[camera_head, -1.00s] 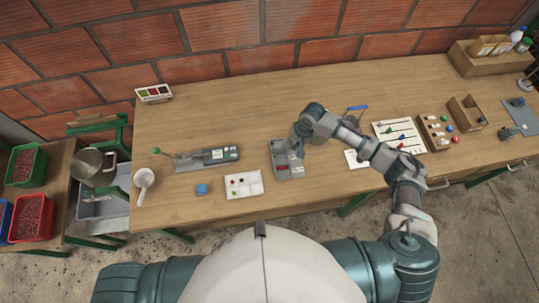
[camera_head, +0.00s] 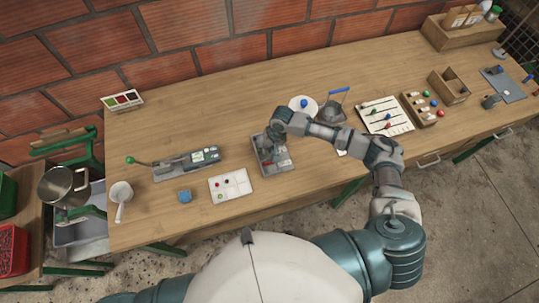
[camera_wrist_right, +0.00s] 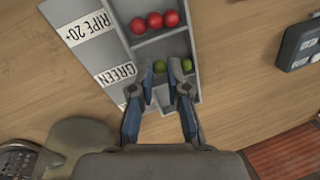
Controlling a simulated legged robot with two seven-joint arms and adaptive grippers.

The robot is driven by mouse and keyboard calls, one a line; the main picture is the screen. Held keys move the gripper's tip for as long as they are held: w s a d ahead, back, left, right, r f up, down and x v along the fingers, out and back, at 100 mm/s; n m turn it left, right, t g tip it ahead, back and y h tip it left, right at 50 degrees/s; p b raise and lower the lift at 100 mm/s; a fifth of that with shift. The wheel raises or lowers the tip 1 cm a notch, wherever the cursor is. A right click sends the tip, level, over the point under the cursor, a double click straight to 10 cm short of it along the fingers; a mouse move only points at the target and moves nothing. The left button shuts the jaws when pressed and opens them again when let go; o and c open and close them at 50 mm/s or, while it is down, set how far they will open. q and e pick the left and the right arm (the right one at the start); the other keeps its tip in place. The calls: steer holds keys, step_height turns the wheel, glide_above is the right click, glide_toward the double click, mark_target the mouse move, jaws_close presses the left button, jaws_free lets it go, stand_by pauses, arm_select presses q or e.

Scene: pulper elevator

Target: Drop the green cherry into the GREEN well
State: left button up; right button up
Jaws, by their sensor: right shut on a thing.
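A grey tray (camera_head: 287,165) with compartments lies on the bench below my right gripper (camera_head: 268,153). In the right wrist view the tray carries the labels RIPE 20+ (camera_wrist_right: 88,27) and GREEN (camera_wrist_right: 115,73). Several red cherries (camera_wrist_right: 154,21) lie in the compartment beside RIPE 20+. My right gripper (camera_wrist_right: 161,68) is over the GREEN well (camera_wrist_right: 168,49), its fingers shut on a green cherry (camera_wrist_right: 158,67). A second green cherry (camera_wrist_right: 187,65) is just outside the right-hand finger. I cannot tell whether the held cherry touches the well floor. My left gripper is out of view.
A white sectioned tray (camera_head: 241,176) with small cherries and a blue block (camera_head: 184,196) are left of the grey tray. A levered device (camera_head: 188,162) stands behind them. A white plate (camera_head: 297,101) is behind my right arm. Bare bench lies at the back.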

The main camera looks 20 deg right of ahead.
steer(key=shift+d, duration=0.2)
steer(key=o, duration=0.5)
steer(key=shift+d, duration=0.25)
steer(key=shift+o, duration=1.1)
steer(key=shift+d, duration=0.2)
steer(key=shift+d+f, duration=0.1)
steer(key=shift+d, duration=0.05)
steer(key=shift+a+r, duration=0.2)
steer(key=shift+r, duration=0.1)
steer(key=v, duration=1.1)
